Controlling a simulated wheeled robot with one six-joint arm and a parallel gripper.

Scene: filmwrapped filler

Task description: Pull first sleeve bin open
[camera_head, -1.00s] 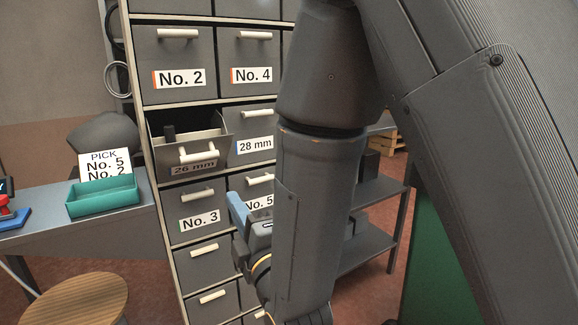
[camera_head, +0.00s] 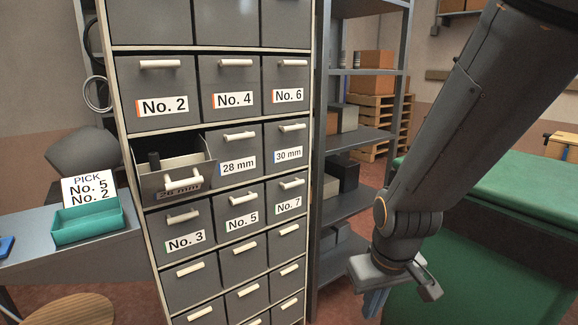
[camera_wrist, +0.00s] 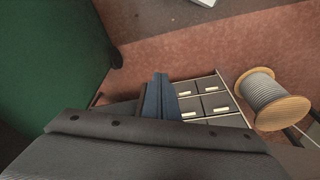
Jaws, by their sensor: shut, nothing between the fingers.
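A card (camera_head: 88,190) reads PICK No. 5, No. 2. The No. 5 bin (camera_head: 261,217) is closed in the cabinet (camera_head: 312,100), and so is the No. 2 bin (camera_head: 180,88). The 26 mm bin (camera_head: 151,184) is pulled out, with a dark object inside; the other bins in view are closed. My gripper (camera_head: 375,302) hangs low to the right of the cabinet, apart from every bin, with its blue fingers pointing down. In the wrist view the blue fingers (camera_wrist: 157,96) are together and empty, with bin fronts beyond them.
A shelf rack (camera_head: 350,205) stands right of the cabinet, and a green-topped bench (camera_head: 520,215) at far right. A cable spool (camera_wrist: 272,100) shows in the wrist view.

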